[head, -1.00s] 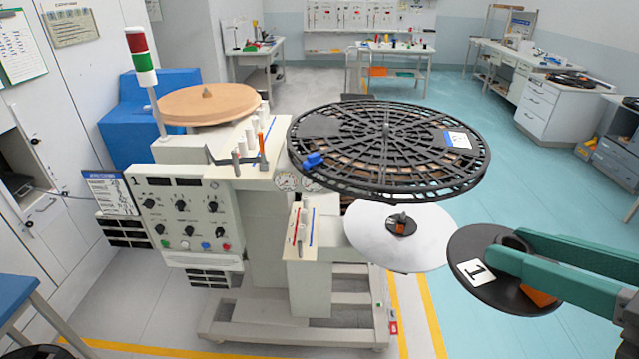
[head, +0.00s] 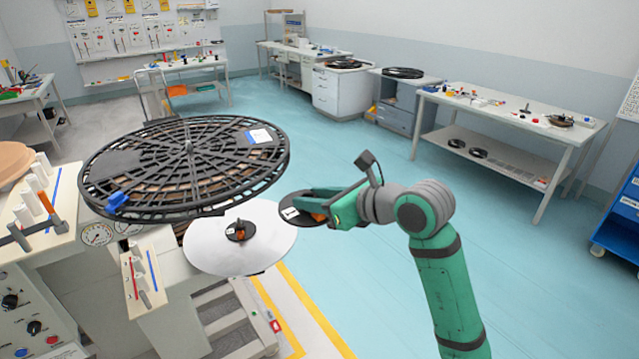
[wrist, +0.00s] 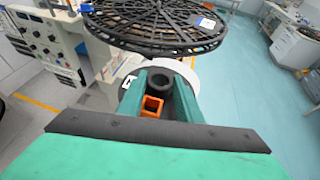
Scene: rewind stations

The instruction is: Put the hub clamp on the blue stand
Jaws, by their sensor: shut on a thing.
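My gripper (head: 318,203) is shut on a black disc with a white label, which I take to be the hub clamp (head: 293,218). The clamp is held in the air, right of the white disc on the machine. In the wrist view, the clamp's dark round hub (wrist: 158,80) and an orange part (wrist: 152,106) show between the teal fingers, which hide part of the disc. A blue wheeled unit (head: 612,235) stands at the right edge, cut off by the frame. I cannot tell whether it is the blue stand.
A large black slotted reel (head: 190,150) lies flat on the machine, above and left of my gripper. The white disc (head: 245,255) is below it. A long workbench (head: 480,105) stands at the back right. The blue-green floor (head: 345,125) between is clear.

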